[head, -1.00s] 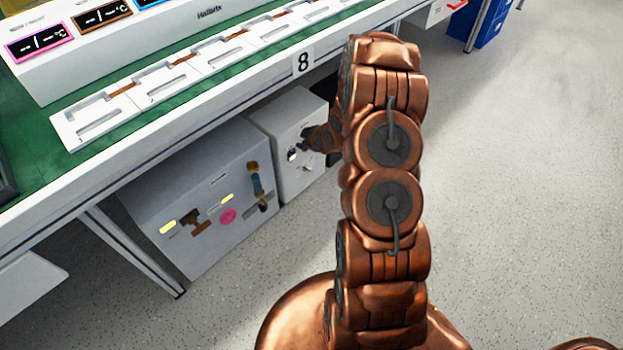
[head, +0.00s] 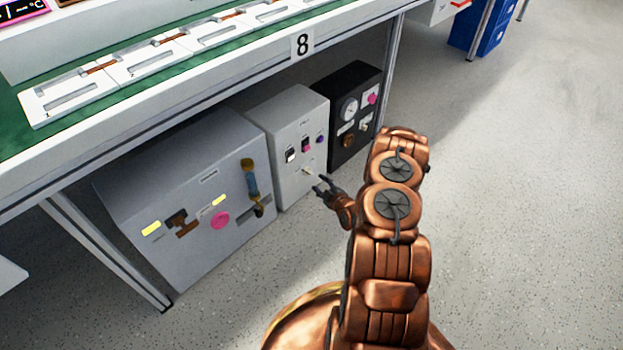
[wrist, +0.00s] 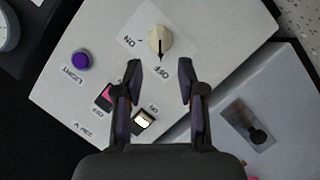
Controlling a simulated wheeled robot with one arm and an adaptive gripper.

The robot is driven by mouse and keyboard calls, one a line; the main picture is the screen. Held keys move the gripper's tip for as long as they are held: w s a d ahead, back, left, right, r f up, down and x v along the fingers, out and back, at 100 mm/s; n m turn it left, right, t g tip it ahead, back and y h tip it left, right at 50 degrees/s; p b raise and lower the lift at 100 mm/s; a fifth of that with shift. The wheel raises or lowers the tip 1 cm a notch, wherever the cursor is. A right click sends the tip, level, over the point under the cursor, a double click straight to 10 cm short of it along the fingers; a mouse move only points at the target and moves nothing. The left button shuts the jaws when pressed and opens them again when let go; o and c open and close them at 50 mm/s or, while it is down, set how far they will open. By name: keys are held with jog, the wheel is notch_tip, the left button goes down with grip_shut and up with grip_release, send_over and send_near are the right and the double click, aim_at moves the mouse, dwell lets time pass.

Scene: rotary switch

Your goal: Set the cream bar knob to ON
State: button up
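The cream bar knob (wrist: 160,42) is on a white plate on the front of the light grey box (head: 288,118). In the wrist view its dark pointer line is toward the OFF label, and the ON label is to its left. In the head view the knob (head: 309,171) is small and low on the box front. My gripper (wrist: 160,68) is open and empty, its fingertips just short of the knob in the wrist view, one to each side. The head view shows the gripper (head: 324,187) in front of the box, apart from it.
The same panel has a purple LIGHT button (wrist: 81,60) and rocker switches, one pink (wrist: 107,95) and one white (wrist: 143,122). A black box with a gauge (head: 348,110) stands on the right, a larger grey box (head: 185,170) on the left. The workbench (head: 210,80) overhangs them.

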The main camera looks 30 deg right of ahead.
aim_at(310, 174)
jog(key=shift+b+x, duration=1.45)
jog(key=shift+x, duration=2.3)
jog(key=shift+c, duration=0.2)
jog(key=shift+r, duration=0.1)
grip_shut()
